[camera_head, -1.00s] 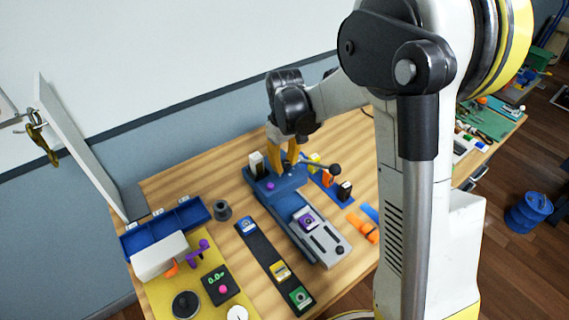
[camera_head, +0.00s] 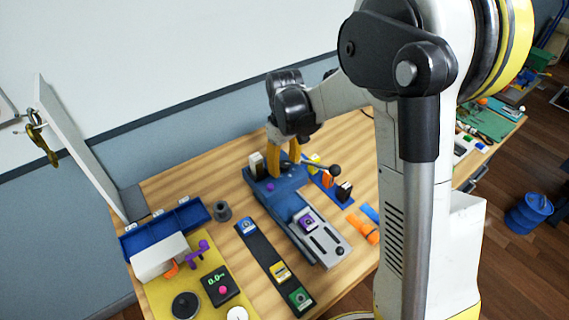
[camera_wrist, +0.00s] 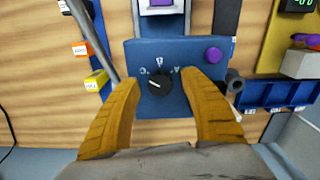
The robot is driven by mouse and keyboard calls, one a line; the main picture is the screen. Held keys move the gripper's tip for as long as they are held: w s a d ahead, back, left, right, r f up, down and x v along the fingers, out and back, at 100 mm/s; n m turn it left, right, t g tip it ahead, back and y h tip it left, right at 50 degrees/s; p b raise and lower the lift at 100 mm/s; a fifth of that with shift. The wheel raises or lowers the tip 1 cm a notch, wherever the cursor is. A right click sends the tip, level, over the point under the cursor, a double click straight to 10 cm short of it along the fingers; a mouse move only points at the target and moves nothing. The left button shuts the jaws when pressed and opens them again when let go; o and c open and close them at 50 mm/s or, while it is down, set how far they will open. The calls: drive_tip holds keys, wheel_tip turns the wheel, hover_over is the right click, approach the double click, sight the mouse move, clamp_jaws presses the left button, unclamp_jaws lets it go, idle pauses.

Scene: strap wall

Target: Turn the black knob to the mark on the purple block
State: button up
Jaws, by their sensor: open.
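The black knob (camera_wrist: 158,84) sits on a blue panel (camera_wrist: 139,50) in the wrist view. Its white pointer line slants to the upper left. Small white marks stand to its upper left, above it and to its upper right; their symbols are too small to read surely. My gripper (camera_wrist: 160,83) is open, with one orange finger on each side of the knob and a gap on both sides. In the head view my gripper (camera_head: 283,162) stands over the blue fixture and hides the knob. The purple block (camera_head: 307,223) sits on the fixture's grey slide; its symbol is unclear.
A round purple button (camera_wrist: 213,55) is right of the knob. A ball-ended lever (camera_head: 335,169) rises beside the fixture, near orange, yellow and black blocks. A dark strip (camera_head: 262,258) with several coloured blocks lies left. A blue bin (camera_head: 163,228) stands at the far left.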

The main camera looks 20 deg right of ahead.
sight(285, 164)
wheel_tip(285, 164, up, 12)
idle(0.5)
drive_tip(key=s+f+m+t+b, duration=0.2)
drive_tip(key=s+t+b, duration=0.1)
drive_tip(key=s, duration=0.7)
drive_tip(key=s+f+m+t+b, duration=0.2)
drive_tip(key=s+m+t+b, duration=0.1)
drive_tip(key=s, duration=0.7)
drive_tip(key=shift+f+t+b, duration=0.25)
drive_tip(key=shift+t+b, duration=0.1)
drive_tip(key=shift+t, duration=0.25)
